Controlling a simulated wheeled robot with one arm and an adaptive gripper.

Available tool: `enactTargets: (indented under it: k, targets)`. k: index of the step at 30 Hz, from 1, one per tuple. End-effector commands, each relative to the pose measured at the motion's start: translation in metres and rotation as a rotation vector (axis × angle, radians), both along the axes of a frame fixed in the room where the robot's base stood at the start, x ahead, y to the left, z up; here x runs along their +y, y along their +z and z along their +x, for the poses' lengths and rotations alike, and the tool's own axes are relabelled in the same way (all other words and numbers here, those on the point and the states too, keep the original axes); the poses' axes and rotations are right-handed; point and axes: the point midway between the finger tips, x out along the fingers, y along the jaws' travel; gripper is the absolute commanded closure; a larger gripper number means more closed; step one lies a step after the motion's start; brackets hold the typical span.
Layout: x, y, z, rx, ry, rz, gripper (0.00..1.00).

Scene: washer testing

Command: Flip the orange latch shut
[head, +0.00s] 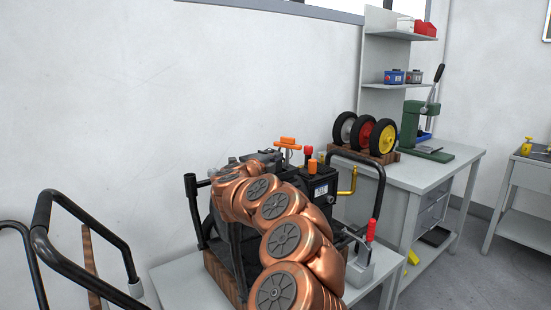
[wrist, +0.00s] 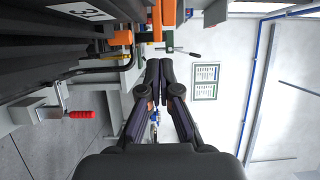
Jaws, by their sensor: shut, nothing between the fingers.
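An orange latch handle (head: 288,142) stands on top of the dark machine (head: 318,186) in the head view. In the wrist view, orange bars (wrist: 157,22) show at the top, just beyond my fingertips. My gripper (wrist: 159,63) is shut and empty, its black fingers together and pointing at the bars. A small gap seems to separate the fingertips from the orange parts; contact is hard to judge. An orange block (wrist: 121,38) sits to the left of the bars. In the head view my copper arm covers much of the machine, and the fingertips are not clearly seen.
A red-handled clamp (head: 371,230) stands at the machine's right, also seen in the wrist view (wrist: 80,114). A black tube frame (head: 372,164) and a yellow pipe (head: 348,186) are nearby. Wheels (head: 382,138) stand on the grey bench (head: 430,174). A white wall lies behind.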

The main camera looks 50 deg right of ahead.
Motion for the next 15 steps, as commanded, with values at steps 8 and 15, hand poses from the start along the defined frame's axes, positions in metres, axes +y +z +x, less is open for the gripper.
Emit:
enactTargets:
  k: [8, 15]
  targets:
    - [-0.031, 0.001, 0.003, 0.001, -0.005, -0.002, 1.00]
    - [-0.054, 0.001, 0.007, 0.002, -0.004, -0.002, 1.00]
